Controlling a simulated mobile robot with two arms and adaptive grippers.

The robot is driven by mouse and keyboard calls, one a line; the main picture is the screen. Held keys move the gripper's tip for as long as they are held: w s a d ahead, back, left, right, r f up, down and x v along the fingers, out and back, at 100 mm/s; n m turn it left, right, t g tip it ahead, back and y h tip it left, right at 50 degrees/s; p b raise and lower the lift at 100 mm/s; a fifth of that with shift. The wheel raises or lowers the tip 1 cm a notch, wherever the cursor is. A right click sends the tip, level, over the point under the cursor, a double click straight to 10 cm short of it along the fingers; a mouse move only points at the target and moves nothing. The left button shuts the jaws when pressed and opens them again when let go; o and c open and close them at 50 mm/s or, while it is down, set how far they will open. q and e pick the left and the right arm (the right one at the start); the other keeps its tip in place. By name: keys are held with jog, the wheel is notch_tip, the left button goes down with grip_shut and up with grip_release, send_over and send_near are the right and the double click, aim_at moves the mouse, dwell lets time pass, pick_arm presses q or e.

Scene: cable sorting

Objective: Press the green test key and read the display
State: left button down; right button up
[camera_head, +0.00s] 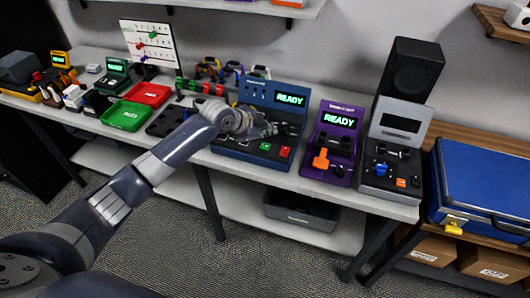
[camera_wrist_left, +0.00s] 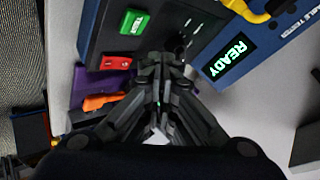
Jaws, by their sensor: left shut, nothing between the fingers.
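The blue cable tester (camera_head: 258,86) stands on the bench in the middle of the head view. Its display (camera_head: 291,99) reads READY in green; it also shows in the left wrist view (camera_wrist_left: 230,54). The green test key (camera_head: 265,146) is on the tester's front part beside a red key (camera_head: 284,152). In the left wrist view the green key (camera_wrist_left: 134,21) reads TEST, with the red key (camera_wrist_left: 114,62) next to it. My left gripper (camera_head: 288,128) is shut and empty over the tester, its fingertips (camera_wrist_left: 161,62) apart from the green key in the picture. My right gripper is not in view.
Green (camera_head: 124,116) and red (camera_head: 149,95) trays lie left.

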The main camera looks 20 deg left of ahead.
aim_at(267, 148)
pick_arm(q)
notch_tip(267, 148, down, 3)
jog(key=shift+r+b, duration=0.1)
jog(key=shift+b, duration=0.3)
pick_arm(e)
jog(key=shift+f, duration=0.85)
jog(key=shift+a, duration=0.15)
pick_arm(q)
jog(key=shift+f, duration=0.45)
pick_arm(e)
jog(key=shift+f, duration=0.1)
pick_arm(q)
jog(key=shift+f, duration=0.4)
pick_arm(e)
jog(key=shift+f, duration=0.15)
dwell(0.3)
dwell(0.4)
pick_arm(q)
jog(key=shift+r+p, duration=0.6)
jog(key=shift+r, duration=0.25)
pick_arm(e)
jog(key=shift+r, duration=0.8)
